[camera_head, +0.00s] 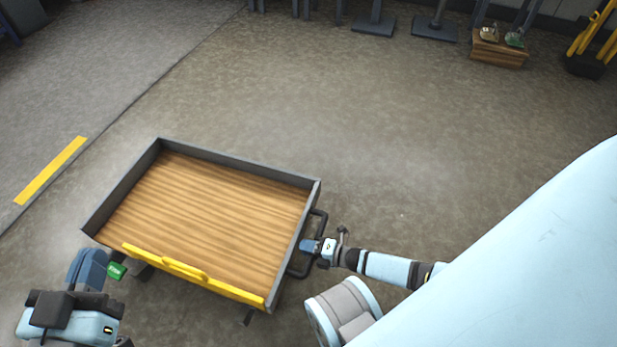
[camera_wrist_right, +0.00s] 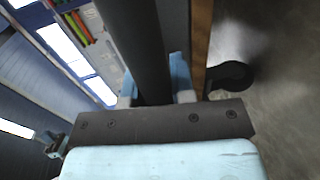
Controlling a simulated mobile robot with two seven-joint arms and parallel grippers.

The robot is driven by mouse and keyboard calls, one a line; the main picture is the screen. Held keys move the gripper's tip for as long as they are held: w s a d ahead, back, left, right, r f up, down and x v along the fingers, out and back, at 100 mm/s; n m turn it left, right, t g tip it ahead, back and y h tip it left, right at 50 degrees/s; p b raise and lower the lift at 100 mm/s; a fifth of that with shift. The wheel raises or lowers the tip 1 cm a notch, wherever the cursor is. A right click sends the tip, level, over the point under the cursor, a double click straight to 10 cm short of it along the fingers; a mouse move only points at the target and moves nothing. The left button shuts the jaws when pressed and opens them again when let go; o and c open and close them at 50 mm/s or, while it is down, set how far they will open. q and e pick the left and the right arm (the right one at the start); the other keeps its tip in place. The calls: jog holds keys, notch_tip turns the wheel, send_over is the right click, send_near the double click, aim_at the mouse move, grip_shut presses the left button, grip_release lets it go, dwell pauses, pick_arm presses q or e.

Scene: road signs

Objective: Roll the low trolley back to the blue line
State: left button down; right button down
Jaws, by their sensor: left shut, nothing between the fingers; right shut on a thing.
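The low trolley (camera_head: 220,215) has a wooden deck, grey raised sides and a yellow bar along its near edge. It stands on the concrete floor left of centre in the head view. A dark looped handle (camera_head: 320,226) sticks out of its right end. My right gripper (camera_head: 311,246) is shut on this handle; in the right wrist view the dark bar (camera_wrist_right: 150,55) lies between the blue fingertips (camera_wrist_right: 154,92). My left gripper (camera_head: 90,266) is shut and empty by the trolley's near left corner. No blue line is visible.
A yellow floor stripe (camera_head: 50,170) lies left of the trolley, by a paler grey strip. Sign bases (camera_head: 374,26) and a wooden box (camera_head: 498,50) stand at the back. The floor behind the trolley is clear. A black caster (camera_wrist_right: 232,75) shows in the right wrist view.

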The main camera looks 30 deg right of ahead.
pick_arm(q)
jog(key=shift+r, duration=0.1)
pick_arm(e)
jog(key=shift+s+d+f, duration=0.1)
jog(key=shift+s+d, duration=0.05)
jog(key=shift+s, duration=0.1)
jog(key=c, duration=1)
grip_release()
jog(key=shift+o, duration=0.2)
jog(key=shift+s+d+r, duration=0.2)
pick_arm(q)
jog(key=n+p, duration=0.1)
jog(key=s+d+n+g+p, duration=0.1)
jog(key=p, duration=0.1)
jog(key=s+p, duration=0.1)
jog(key=shift+s+d+f+n+y, duration=0.15)
jog(key=shift+f+n+y, duration=0.15)
jog(key=shift+n, duration=0.1)
pick_arm(e)
jog(key=v, duration=1.3)
pick_arm(q)
jog(key=shift+r, duration=0.25)
pick_arm(e)
jog(key=shift+s, duration=0.15)
